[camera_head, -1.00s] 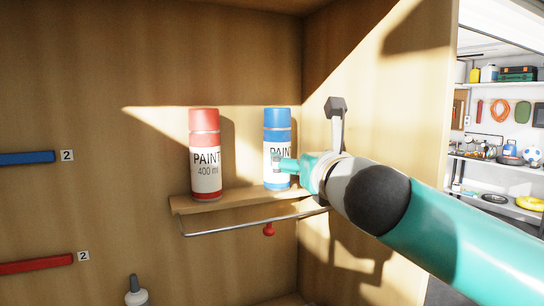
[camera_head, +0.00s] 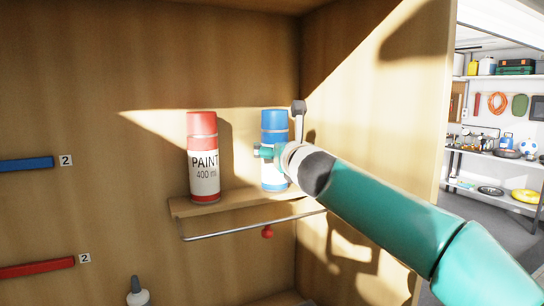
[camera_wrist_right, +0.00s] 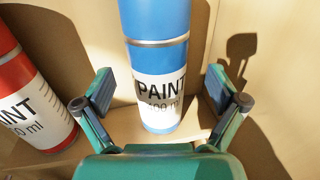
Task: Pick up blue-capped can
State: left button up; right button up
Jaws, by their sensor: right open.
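The blue-capped paint can (camera_head: 275,127) stands upright on the small wooden shelf, at its right end. In the right wrist view the can (camera_wrist_right: 158,62) stands ahead of and between the two spread fingers of my right gripper (camera_wrist_right: 160,96). The gripper is open, with visible gaps on both sides of the can. In the head view my right gripper (camera_head: 264,152) is in front of the can and hides part of its label. My left gripper is not in view.
A red-capped paint can (camera_head: 203,160) stands left of the blue one, also in the right wrist view (camera_wrist_right: 30,95). The wooden shelf (camera_head: 232,204) has a metal rail (camera_head: 235,234) below. A cabinet side wall is close on the right. A bottle (camera_head: 137,292) stands lower left.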

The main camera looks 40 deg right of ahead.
jog(key=p+x, duration=0.1)
jog(key=x, duration=0.3)
jog(key=shift+w+a+r, duration=0.1)
jog(key=shift+w, duration=0.05)
jog(key=c, duration=1.5)
jog(key=shift+r, duration=0.1)
jog(key=shift+c, duration=0.5)
